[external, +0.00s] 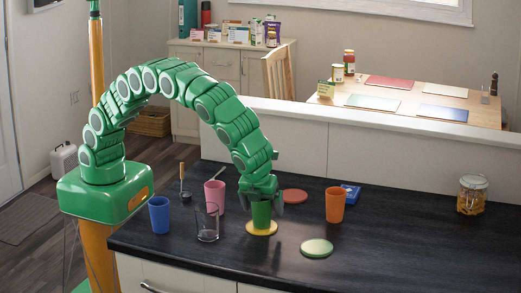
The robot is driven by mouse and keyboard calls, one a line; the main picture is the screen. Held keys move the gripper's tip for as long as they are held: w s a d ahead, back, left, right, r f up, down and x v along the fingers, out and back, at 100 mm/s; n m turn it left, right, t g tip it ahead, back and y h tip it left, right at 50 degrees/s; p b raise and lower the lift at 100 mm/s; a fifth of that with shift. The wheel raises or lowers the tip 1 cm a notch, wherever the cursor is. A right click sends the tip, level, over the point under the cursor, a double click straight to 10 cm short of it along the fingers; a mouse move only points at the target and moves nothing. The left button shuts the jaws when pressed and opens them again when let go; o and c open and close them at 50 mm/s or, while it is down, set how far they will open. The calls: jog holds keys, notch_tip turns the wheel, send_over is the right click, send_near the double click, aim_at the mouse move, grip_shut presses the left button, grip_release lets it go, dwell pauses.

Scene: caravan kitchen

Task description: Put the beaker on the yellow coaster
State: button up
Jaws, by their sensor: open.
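A green beaker (261,214) stands upright on the yellow coaster (262,233) on the dark worktop. My gripper (263,198) is right above and around the top of the green beaker, pointing down, with its jaws open. The fingers hide the beaker's rim, and I cannot tell if they touch it. The yellow coaster shows around the beaker's foot.
Left of the beaker stand a clear glass (207,226), a pink beaker (214,195) and a blue beaker (159,215). The right front worktop is clear.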

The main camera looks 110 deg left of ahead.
jog(key=v, duration=1.2)
jog(key=shift+r, duration=0.15)
jog(key=s+a+r+n+g+h, duration=0.1)
jog(key=s+a+r+n, duration=0.35)
jog(key=s+a, duration=0.55)
jog(key=s+a+r+n, duration=0.3)
jog(key=s+a+n, duration=0.2)
jog(key=s+a, duration=0.45)
jog(key=s+a+f+n+h, duration=0.1)
jog(key=s+f+n, duration=0.1)
jog(key=s, duration=0.8)
jog(key=s+a+f+n+h, duration=0.1)
jog(key=s+f+n, duration=0.2)
jog(key=s, duration=0.8)
jog(key=s+a+f+n+h, duration=0.1)
jog(key=s+a+f+n, duration=0.1)
jog(key=s, duration=0.8)
jog(key=shift+s+f+n+g+h, duration=0.3)
jog(key=shift+n+g, duration=0.1)
jog(key=shift+n, duration=0.35)
